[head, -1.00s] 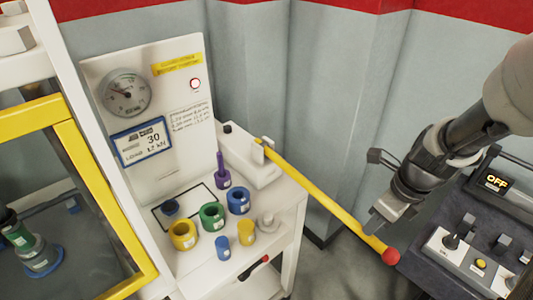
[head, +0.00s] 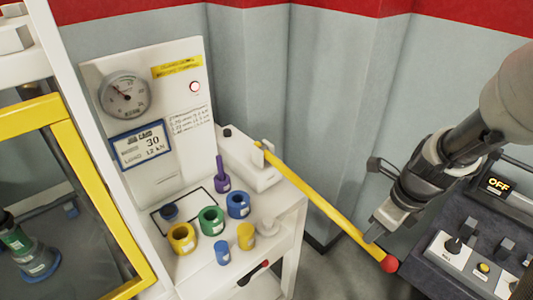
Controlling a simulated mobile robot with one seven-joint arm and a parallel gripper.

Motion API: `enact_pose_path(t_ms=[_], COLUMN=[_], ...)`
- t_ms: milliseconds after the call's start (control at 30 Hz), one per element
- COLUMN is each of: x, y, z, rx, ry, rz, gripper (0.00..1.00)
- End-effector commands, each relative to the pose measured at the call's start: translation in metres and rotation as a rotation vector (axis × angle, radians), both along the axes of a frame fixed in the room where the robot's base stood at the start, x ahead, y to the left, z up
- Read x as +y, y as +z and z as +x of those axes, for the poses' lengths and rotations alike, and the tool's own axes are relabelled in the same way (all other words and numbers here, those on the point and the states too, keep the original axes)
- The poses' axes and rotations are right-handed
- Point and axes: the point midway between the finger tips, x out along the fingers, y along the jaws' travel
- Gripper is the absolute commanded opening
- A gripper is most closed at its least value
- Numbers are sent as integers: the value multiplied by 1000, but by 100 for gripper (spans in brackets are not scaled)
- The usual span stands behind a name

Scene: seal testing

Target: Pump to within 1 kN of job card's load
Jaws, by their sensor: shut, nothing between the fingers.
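The yellow pump lever (head: 315,200) slopes down to the right from the white pump block (head: 250,165) and ends in a red knob (head: 389,264). My gripper (head: 372,236) is shut and empty, just above the lever near its knob; I cannot tell whether it touches. The round dial gauge (head: 123,92) is on the white panel, its needle pointing to the upper left; its numbers are too small to read. The blue-framed job card (head: 141,145) shows 30 and a load line that looks like 12 kN, the small print blurred.
Several coloured rings and cylinders, such as a green ring (head: 211,219), stand on the white bench. A yellow-framed guard (head: 110,205) is at left. A dark control box (head: 470,250) with a display reading OFF (head: 498,187) stands at right, close to my arm.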

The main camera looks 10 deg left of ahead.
Motion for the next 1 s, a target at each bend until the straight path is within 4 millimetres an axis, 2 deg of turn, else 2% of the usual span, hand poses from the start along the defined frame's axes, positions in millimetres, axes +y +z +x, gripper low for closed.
enact_pose_path(t_ms=[33,100,300,467,633,1000], x=[1,1,3,5,5,5], y=[16,35,81,111,129,128], z=[0,0,2,4,4,3], rx=[1,1,1,-6,-2,0], ry=[0,0,0,2,2,0], rz=[1,1,1,1,0,0], gripper=[0,0,0,0,0,0])
